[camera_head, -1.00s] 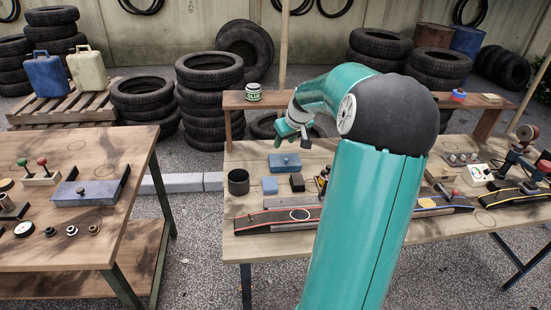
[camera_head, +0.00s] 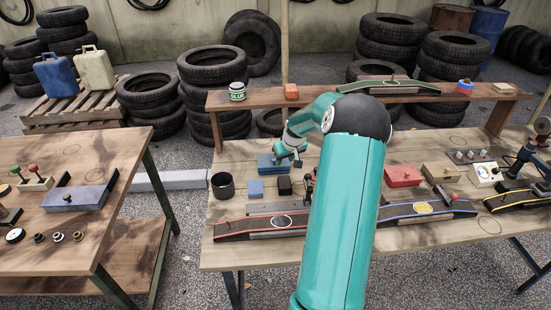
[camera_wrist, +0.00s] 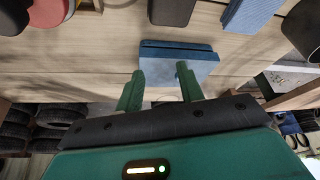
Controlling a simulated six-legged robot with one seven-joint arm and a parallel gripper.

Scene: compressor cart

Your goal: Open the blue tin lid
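The blue tin (camera_head: 268,168) is a flat blue box on the right-hand workbench; its lid looks closed. In the wrist view the tin (camera_wrist: 190,65) lies just beyond my fingertips, with a dark seam along its far edge. My gripper (camera_wrist: 160,70) is open and empty, its two green fingers apart and pointing at the tin's near edge. Contact cannot be told. In the head view my gripper (camera_head: 297,158) is low at the tin's right end, partly covering it.
A dark cup (camera_head: 222,185), a blue block (camera_head: 256,188) and a black block (camera_head: 284,186) stand in front of the tin. A raised shelf (camera_head: 330,102) runs behind. A red box (camera_head: 403,176) is right of my arm.

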